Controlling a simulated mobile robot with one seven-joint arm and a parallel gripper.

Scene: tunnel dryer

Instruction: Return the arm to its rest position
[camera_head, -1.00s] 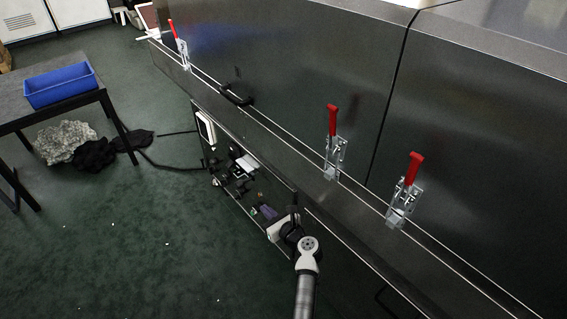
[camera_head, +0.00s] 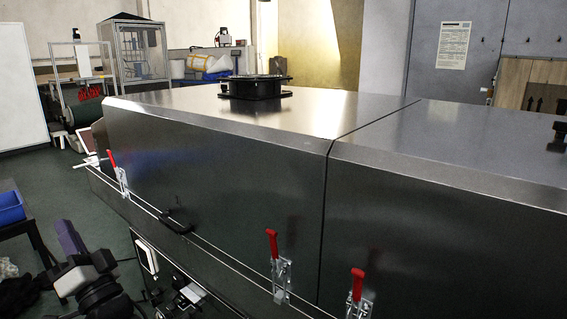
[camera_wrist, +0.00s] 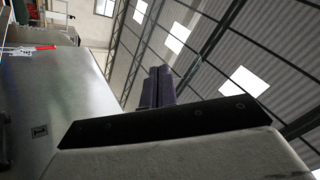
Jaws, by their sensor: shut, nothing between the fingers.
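My gripper (camera_head: 68,236) is at the lower left in the head view, with its dark purple fingers pointing up. It is shut and empty. In the wrist view the two closed fingers (camera_wrist: 158,86) stand side by side against the roof of the hall. My arm is folded up at the left, in front of the steel dryer (camera_head: 220,170) and apart from it as far as I can see. The lower arm is cut off by the frame.
Red-handled toggle clamps (camera_head: 274,262) and a black handle (camera_head: 176,222) stick out from the dryer's front. A blue bin (camera_head: 10,208) on a dark table is at the left edge. Green floor (camera_head: 88,212) lies between table and dryer.

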